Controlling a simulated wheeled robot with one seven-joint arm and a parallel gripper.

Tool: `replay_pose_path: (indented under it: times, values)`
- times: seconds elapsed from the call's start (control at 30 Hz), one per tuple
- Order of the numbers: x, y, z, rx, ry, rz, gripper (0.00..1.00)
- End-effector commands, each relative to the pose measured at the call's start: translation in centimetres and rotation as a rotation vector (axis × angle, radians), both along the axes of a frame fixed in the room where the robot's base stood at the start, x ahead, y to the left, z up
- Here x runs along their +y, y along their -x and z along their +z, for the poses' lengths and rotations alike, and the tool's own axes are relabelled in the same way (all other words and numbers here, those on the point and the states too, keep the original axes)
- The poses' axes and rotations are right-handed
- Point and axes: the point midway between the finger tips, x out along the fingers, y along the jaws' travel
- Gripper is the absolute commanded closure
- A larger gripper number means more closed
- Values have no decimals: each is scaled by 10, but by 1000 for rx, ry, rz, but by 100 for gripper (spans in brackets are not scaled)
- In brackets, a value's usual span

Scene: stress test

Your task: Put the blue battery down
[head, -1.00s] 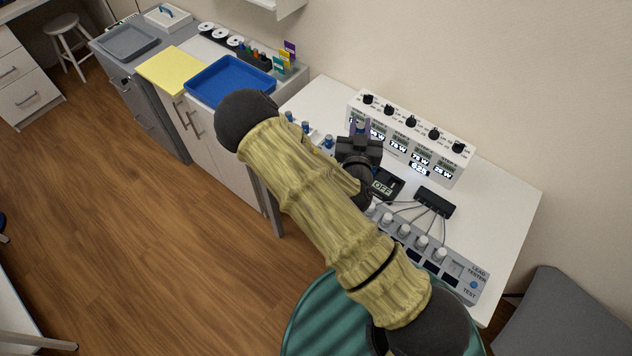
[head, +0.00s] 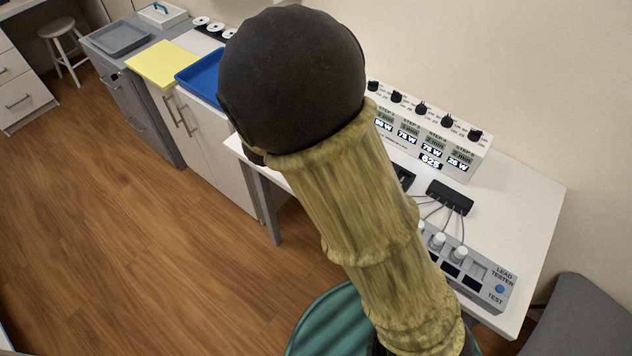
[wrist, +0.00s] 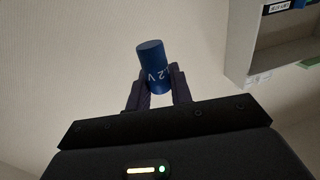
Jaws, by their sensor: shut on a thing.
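The blue battery (wrist: 151,58) is a short blue cylinder with white lettering, seen in the wrist view. My gripper (wrist: 155,88) is shut on it, one dark finger on each side. Behind it in the wrist view is only plain wall, so the battery appears held clear of any surface there. In the head view my own arm hides the gripper and the battery.
A white worktable (head: 535,200) holds a multi-display unit (head: 430,135) and a lead tester (head: 490,275). A blue tray (head: 203,75) and a yellow sheet (head: 165,64) lie on the cabinets at left. A wall shelf (wrist: 270,60) shows right in the wrist view.

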Motion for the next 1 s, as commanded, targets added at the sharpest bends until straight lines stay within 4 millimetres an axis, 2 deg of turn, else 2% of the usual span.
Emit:
replay_pose_path:
  times: [0.1, 0.3, 0.57, 0.67, 1.0]
  values:
    - [8, 6, 4, -1, -2, 10, 100]
    - [10, 8, 9, 1, 4, 14, 100]
    - [10, 7, 3, 2, 6, 13, 100]
    - [10, 7, -11, 3, 8, 13, 100]
    - [10, 7, -83, 4, 10, 14, 100]
